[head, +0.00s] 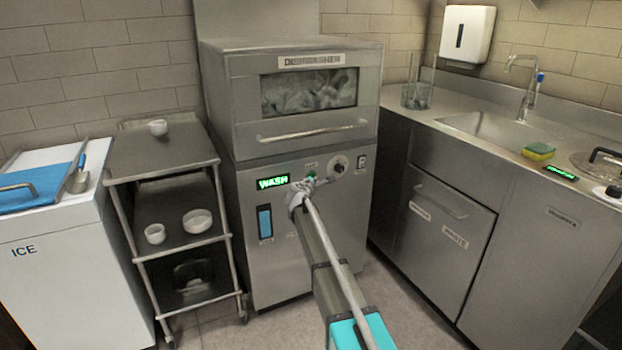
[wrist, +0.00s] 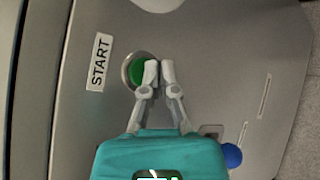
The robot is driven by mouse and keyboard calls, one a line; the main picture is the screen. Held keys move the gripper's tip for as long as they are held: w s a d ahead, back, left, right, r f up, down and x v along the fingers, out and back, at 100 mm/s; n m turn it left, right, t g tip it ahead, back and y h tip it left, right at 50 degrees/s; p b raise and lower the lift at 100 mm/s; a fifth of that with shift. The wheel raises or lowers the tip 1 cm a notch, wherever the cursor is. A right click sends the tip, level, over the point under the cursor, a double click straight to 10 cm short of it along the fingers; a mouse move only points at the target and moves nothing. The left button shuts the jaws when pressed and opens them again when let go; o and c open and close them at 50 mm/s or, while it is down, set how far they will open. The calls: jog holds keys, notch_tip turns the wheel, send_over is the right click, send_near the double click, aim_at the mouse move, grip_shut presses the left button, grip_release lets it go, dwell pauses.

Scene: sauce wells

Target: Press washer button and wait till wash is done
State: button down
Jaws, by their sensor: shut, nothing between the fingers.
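The dishwasher (head: 240,104) stands against the back wall with its hood down and dishes visible through its window. Its lit green display (head: 273,183) reads WASH. The green start button (wrist: 139,72) sits in a metal ring beside a START label (wrist: 100,62) in the wrist view. My gripper (wrist: 160,68) is shut and empty, its fingertips at the button's right edge and partly covering it. I cannot tell whether they touch it. In the head view my gripper (head: 308,185) is at the panel, just below the button (head: 311,174).
A steel cart (head: 165,155) with white bowls stands left of the dishwasher, beside the ice bin (head: 60,240). On the right is a counter with a sink (head: 500,128), a sponge (head: 538,152) and a glass lid (head: 597,165). The floor between is clear.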

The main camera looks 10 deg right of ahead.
jog(key=shift+s+d, duration=0.25)
jog(key=shift+s, duration=0.55)
jog(key=shift+s+d, duration=0.3)
jog(key=shift+s, duration=0.5)
jog(key=shift+s+d, duration=0.25)
jog(key=shift+s, duration=0.55)
jog(key=s+d+f+m+g, duration=0.2)
jog(key=s+f+m+g, duration=0.15)
jog(key=s, duration=0.45)
jog(key=s+d+f+m+g+y, duration=0.1)
jog(key=s+f+m+g, duration=0.15)
jog(key=s+m, duration=0.4)
jog(key=s+d+f+m+g, duration=0.2)
jog(key=s+f+m, duration=0.15)
jog(key=s, duration=0.55)
jog(key=s+a+f+m+g+y, duration=0.2)
jog(key=s+a+m+g+y, duration=0.1)
jog(key=s, duration=0.7)
jog(key=s+a+f+m+g+y, duration=0.2)
jog(key=s+a+m+g+y, duration=0.1)
jog(key=s, duration=0.7)
notch_tip(320, 180, up, 32)
jog(key=p, duration=3.2)
jog(key=shift+w+d+f+p, duration=0.15)
jog(key=shift+d+p, duration=0.05)
jog(key=shift+p, duration=0.1)
